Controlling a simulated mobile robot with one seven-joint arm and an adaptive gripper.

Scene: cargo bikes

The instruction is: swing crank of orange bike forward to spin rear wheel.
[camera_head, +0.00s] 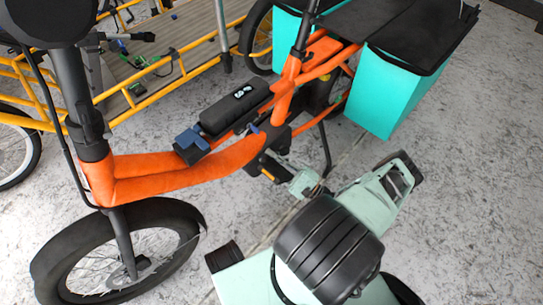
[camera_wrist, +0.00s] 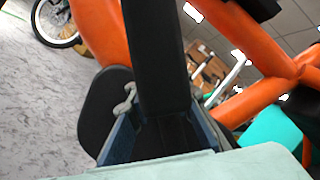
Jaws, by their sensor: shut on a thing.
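The orange bike (camera_head: 180,172) stands upright across the head view, front wheel at lower left and rear at upper right. Its rear wheel is mostly hidden by frame and boxes. My gripper (camera_head: 268,170) is low beside the frame's middle, at the crank area. In the wrist view, a long black bar, seemingly the crank (camera_wrist: 157,65), runs between the blue-grey fingers of my gripper (camera_wrist: 165,135), which are shut on it. A dark rounded part, perhaps the pedal (camera_wrist: 98,112), is left of it. The crank is mostly hidden in the head view.
A turquoise box (camera_head: 385,90) hangs at the bike's rear, near my arm. The front wheel (camera_head: 110,255) is at lower left. A yellow-framed cargo bike (camera_head: 150,75) stands behind. Grey floor (camera_head: 475,180) is open at right.

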